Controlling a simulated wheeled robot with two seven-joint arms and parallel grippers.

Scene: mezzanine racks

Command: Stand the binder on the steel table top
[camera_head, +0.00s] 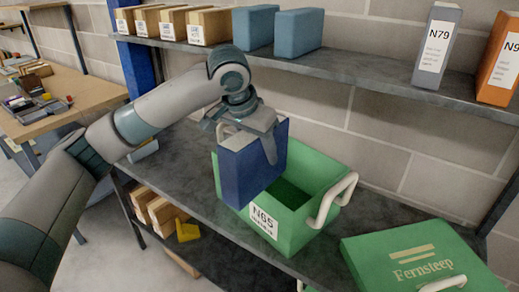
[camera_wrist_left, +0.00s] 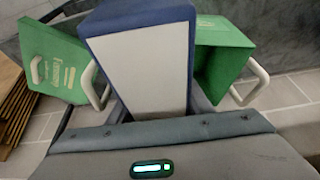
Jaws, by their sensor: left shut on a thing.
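A dark blue binder (camera_head: 250,172) hangs upright from my left gripper (camera_head: 246,133) in the head view. The jaws are shut on its upper part. In the left wrist view the binder (camera_wrist_left: 140,60) shows a pale grey face with blue edges. It overlaps the left side of the open green bin (camera_head: 297,228), hiding part of it; I cannot tell whether its lower edge is inside the bin or in front. The steel table top (camera_head: 185,165) is dark grey and runs under the bin. My right gripper is not in view.
A green box marked Fernsteep (camera_head: 410,262) stands right of the bin. A shelf (camera_head: 345,62) above holds cartons (camera_head: 210,27), blue blocks (camera_head: 297,32), a grey binder (camera_head: 436,42) and an orange one (camera_head: 500,60).

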